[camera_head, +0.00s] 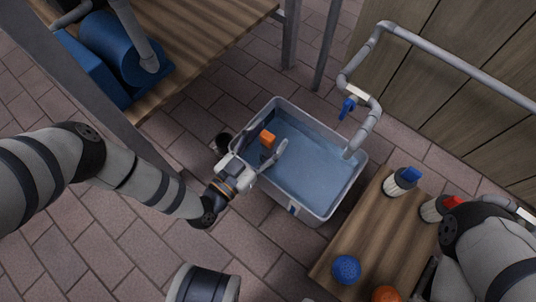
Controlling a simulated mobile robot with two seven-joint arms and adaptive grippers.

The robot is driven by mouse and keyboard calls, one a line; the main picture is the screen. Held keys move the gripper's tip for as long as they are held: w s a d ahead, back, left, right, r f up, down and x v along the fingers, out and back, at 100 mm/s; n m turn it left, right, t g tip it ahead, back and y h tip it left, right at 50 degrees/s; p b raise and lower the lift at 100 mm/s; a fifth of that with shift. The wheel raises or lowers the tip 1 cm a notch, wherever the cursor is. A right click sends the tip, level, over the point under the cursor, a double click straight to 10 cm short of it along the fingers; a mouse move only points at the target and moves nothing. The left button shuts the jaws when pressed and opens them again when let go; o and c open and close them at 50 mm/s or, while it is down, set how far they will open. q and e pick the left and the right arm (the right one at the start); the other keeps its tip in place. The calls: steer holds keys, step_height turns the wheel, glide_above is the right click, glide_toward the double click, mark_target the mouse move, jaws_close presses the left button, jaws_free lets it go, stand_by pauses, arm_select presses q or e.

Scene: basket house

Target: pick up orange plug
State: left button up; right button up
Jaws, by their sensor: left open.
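The orange plug (267,138) is a small orange block near the left end of a grey tub (329,212) with a blue-looking inside. My left gripper (253,147) is open at the tub's left rim. One finger reaches over the rim into the tub, just below and right of the plug; the dark other finger is outside the rim on the left. The plug appears between the fingers but not gripped; I cannot tell whether a finger touches it. My right arm comes in at the lower right, and its gripper is mostly hidden.
A wooden bench (345,236) at the lower right holds a blue ball (346,269), an orange ball (386,294), a blue-topped fitting (402,182) and a red-topped one (434,209). A grey pipe (365,128) with a blue valve handle (347,107) overhangs the tub's right end.

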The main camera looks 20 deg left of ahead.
arm_select(q)
steer(key=shift+w, duration=0.15)
jaws_close()
